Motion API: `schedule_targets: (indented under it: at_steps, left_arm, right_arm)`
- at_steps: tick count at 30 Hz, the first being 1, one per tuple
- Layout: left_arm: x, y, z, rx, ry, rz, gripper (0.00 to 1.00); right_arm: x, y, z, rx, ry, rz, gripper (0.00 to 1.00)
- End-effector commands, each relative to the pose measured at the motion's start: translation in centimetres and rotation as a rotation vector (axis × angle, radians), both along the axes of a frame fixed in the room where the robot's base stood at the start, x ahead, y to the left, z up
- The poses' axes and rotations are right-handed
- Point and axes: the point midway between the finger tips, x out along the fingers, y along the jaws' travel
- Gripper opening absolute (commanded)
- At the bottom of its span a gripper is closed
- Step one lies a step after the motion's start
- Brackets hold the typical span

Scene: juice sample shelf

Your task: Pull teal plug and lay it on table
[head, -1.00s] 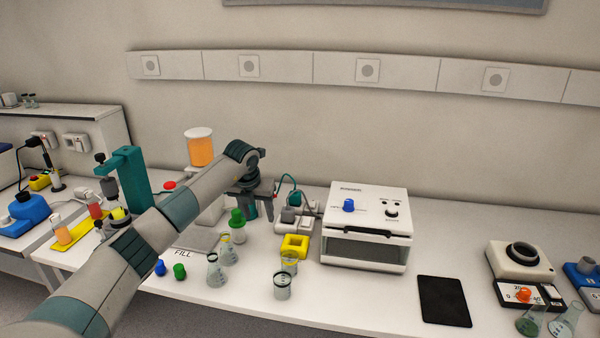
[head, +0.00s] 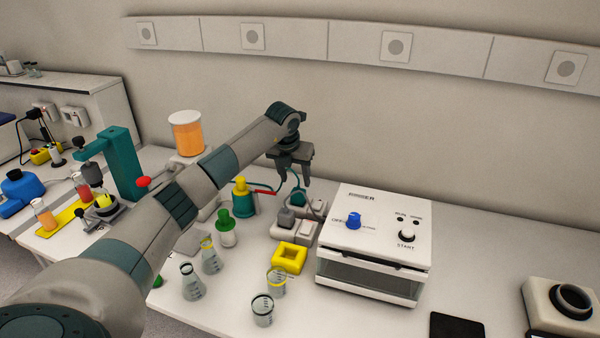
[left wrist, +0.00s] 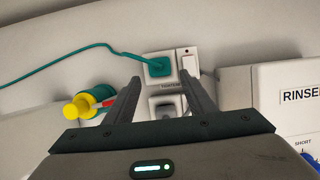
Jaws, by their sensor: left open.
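The teal plug (head: 298,198) sits in a socket block at the back of the table, left of the white rinser machine, with a teal cable running off it. In the left wrist view the square teal plug (left wrist: 159,67) lies ahead, between and just beyond the fingertips. My left gripper (head: 293,178) is open and empty, pointing down above the plug. In the left wrist view its two fingers (left wrist: 160,82) stand apart, with no contact with the plug visible. My right gripper is not in view.
A grey plug (head: 286,216) sits in the socket block in front. The rinser machine (head: 377,235) stands close on the right. A yellow-capped teal bottle (head: 243,200), a green-capped bottle (head: 226,230) and a yellow block (head: 289,258) are near. Table right of the rinser is partly clear.

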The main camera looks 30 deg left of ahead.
Motion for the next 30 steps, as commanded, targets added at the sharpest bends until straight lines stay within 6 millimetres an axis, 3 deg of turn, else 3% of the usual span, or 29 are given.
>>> schedule_targets:
  at_steps: [16,30]
  left_arm:
    - [0.2,0.1,-0.8,0.000,0.000,0.001,0.50]
    - [1.8,0.4,-5.7,0.000,0.000,0.000,0.50]
  right_arm:
    - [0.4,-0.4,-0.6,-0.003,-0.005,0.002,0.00]
    - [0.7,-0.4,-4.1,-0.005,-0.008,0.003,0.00]
